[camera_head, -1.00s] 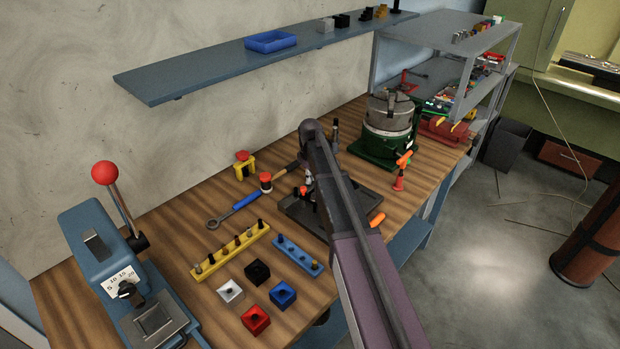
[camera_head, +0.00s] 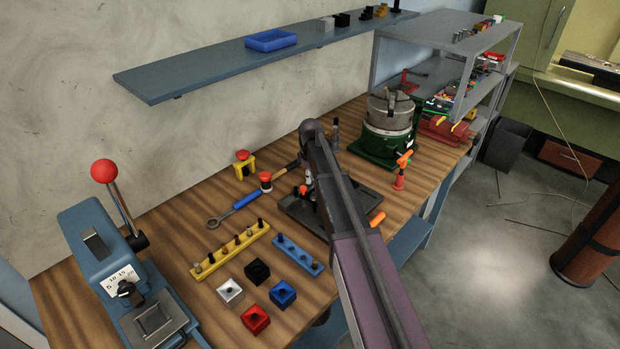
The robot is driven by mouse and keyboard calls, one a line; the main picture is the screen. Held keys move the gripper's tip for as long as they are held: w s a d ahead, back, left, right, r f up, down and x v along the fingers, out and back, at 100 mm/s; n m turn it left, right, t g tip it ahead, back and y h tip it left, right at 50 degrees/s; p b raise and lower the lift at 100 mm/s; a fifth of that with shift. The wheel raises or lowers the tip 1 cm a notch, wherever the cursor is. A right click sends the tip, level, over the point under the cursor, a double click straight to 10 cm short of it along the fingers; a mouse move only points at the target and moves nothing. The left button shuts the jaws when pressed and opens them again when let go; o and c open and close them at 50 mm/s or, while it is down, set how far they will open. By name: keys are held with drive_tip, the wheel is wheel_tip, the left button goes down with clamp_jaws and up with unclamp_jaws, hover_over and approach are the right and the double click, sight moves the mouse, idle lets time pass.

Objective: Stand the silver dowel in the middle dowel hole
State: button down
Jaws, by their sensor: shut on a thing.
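My arm (camera_head: 345,220) reaches up from the bottom edge and crosses the front of the workbench. It covers part of a dark fixture plate (camera_head: 290,207), which has small upright parts and a red knob (camera_head: 303,189) on it. My gripper is hidden behind my arm, so I cannot see its jaws or what is between them. I cannot pick out the silver dowel. The middle dowel hole cannot be made out either. A yellow rack (camera_head: 228,254) and a blue rack (camera_head: 301,256), both with small pegs, lie on the bench left of my arm.
White (camera_head: 230,292), black (camera_head: 257,271), red (camera_head: 255,320) and blue (camera_head: 282,294) blocks sit in front of the racks. A blue press (camera_head: 110,262) stands at left, a green machine (camera_head: 385,142) behind my arm. A wrench (camera_head: 232,211) lies behind the yellow rack. A shelf (camera_head: 200,77) hangs above.

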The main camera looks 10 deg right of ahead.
drive_tip(key=c, duration=0.6)
unclamp_jaws()
drive_tip(key=o, duration=0.4)
drive_tip(key=shift+r, duration=0.2)
drive_tip(key=shift+r+p, duration=2.85)
drive_tip(key=shift+p, duration=0.2)
